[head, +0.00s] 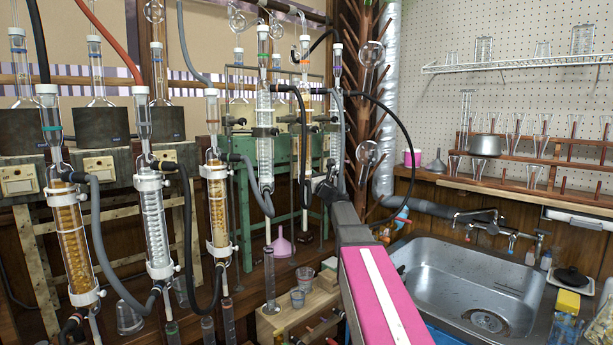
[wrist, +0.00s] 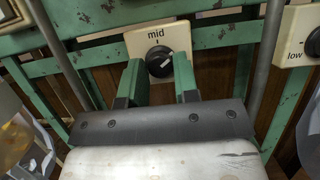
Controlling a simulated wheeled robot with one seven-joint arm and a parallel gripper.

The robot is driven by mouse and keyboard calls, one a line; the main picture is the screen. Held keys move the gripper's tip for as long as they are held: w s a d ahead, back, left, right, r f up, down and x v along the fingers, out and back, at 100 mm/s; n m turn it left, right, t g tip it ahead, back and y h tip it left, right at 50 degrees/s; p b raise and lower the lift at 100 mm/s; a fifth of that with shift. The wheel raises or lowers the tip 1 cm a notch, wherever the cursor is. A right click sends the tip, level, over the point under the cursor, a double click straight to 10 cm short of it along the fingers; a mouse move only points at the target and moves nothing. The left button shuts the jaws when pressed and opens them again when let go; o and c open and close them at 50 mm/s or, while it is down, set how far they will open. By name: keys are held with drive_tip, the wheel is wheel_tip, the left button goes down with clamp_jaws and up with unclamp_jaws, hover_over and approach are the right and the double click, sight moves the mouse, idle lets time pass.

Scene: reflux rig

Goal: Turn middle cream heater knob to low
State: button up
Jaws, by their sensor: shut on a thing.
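A cream heater plate (wrist: 177,32) marked "mid" shows in the wrist view, with a round black knob (wrist: 159,61) at its middle. A white pointer line on the knob slants up and to the right. My gripper (wrist: 158,68) has its two green fingers on the left and right sides of the knob, shut on it. In the head view, my gripper (head: 326,188) is at the glassware rack, at the end of my arm. That knob and plate cannot be made out there, behind my arm and the glass.
A second cream plate (wrist: 296,32) with "low" and a black knob (wrist: 315,46) is at the right edge of the wrist view. Glass condensers (head: 152,225) and hoses crowd the left. A metal sink (head: 470,285) is at right.

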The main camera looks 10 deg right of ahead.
drive_tip(key=n+g+y, duration=0.1)
drive_tip(key=n, duration=0.2)
drive_tip(key=n+g+y, duration=0.1)
drive_tip(key=n, duration=0.2)
drive_tip(key=shift+d+n, duration=0.1)
drive_tip(key=shift+n, duration=0.2)
drive_tip(key=o, duration=0.9)
